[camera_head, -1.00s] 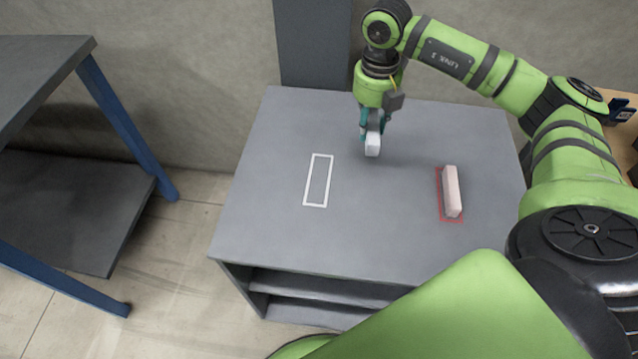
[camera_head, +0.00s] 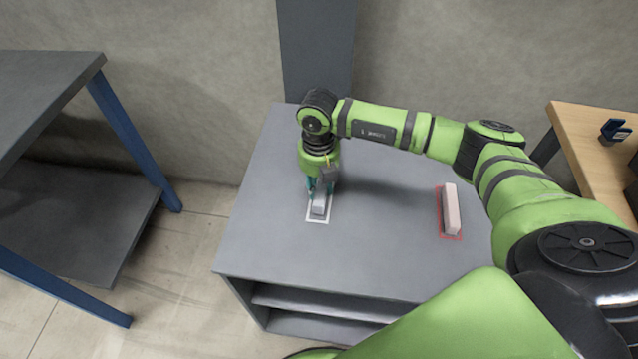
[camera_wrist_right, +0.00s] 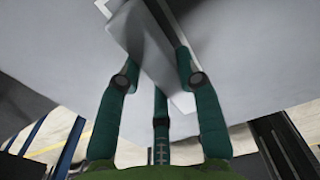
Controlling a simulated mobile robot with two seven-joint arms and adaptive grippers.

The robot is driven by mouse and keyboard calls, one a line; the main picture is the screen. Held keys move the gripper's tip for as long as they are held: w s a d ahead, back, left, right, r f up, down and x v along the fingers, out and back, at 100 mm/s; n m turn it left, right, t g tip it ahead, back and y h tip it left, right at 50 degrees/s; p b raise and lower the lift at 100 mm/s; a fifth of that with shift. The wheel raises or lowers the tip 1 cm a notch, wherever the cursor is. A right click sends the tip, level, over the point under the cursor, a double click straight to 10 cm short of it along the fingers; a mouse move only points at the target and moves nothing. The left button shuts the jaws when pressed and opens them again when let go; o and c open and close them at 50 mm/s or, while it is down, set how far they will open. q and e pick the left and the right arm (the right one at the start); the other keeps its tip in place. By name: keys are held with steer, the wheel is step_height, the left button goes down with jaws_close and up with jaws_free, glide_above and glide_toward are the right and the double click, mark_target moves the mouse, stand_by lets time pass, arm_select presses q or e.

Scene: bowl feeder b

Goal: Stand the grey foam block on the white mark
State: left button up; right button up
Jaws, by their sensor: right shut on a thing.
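The grey foam block (camera_head: 319,204) is in my right gripper (camera_head: 322,186), over the white mark (camera_head: 327,221) on the grey cabinet top. My right gripper is shut on the block. Its fingers also show in the right wrist view (camera_wrist_right: 160,80), with the block (camera_wrist_right: 145,50) between them. The block looks lined up with the white outline in the head view, and its near end lies inside the outline. I cannot tell whether it touches the top. The gripper hides the far part of the mark. My left gripper is not in view.
A pink block (camera_head: 450,208) stands on a red mark (camera_head: 460,238) at the right of the cabinet top (camera_head: 380,255). A shelf with blue legs (camera_head: 130,140) is at the left. A wooden table (camera_head: 585,140) is at the right. The front middle is clear.

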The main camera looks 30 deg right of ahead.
mark_target(319, 183)
steer(key=shift+f, duration=0.55)
steer(key=shift+f, duration=0.1)
steer(key=o, duration=0.9)
steer(key=shift+o, duration=0.2)
step_height(319, 183, up, 12)
steer(key=b, duration=0.1)
steer(key=shift+r, duration=0.2)
